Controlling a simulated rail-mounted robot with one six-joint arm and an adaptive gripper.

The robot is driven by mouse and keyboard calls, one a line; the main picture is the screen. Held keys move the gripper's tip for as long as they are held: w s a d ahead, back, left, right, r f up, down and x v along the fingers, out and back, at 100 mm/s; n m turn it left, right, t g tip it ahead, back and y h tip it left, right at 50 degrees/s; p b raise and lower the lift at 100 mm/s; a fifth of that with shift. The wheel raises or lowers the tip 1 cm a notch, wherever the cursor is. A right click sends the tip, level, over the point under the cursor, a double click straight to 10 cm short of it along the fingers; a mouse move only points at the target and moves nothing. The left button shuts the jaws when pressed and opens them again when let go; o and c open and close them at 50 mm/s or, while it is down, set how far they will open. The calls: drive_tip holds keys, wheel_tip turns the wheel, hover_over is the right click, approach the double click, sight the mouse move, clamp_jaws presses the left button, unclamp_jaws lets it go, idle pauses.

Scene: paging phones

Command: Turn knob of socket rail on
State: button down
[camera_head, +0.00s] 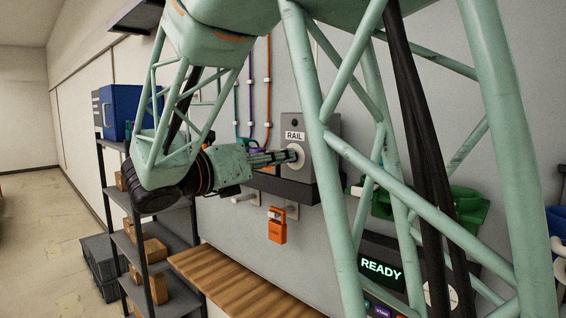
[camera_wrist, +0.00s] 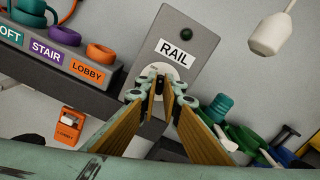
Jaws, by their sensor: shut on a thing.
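The socket rail's grey panel (camera_head: 315,130) is mounted on the wall and carries a RAIL label; it also shows in the wrist view (camera_wrist: 200,50). My gripper (camera_head: 292,155) reaches the knob from the left in the head view. In the wrist view my gripper (camera_wrist: 160,85) has its fingertips closed together on the knob, which is mostly hidden behind them; a pale disc edge shows around the tips. A dark round lamp (camera_wrist: 186,7) at the panel's top looks unlit.
An orange LOBBY handset (camera_head: 277,226) hangs below. A READY display (camera_head: 381,270) and wooden bench (camera_head: 235,285) are lower.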

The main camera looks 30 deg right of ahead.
drive_tip(key=shift+s+d+f+m+b, duration=0.1)
drive_tip(key=shift+s+m+b, duration=0.05)
drive_tip(key=shift+m+b, duration=2.9)
drive_tip(key=shift+s+m+b, duration=0.15)
drive_tip(key=shift+m+b, duration=2.45)
drive_tip(key=shift+m, duration=0.85)
drive_tip(key=c, duration=2.5)
unclamp_jaws()
drive_tip(key=shift+c, duration=0.2)
drive_tip(key=v, duration=0.7)
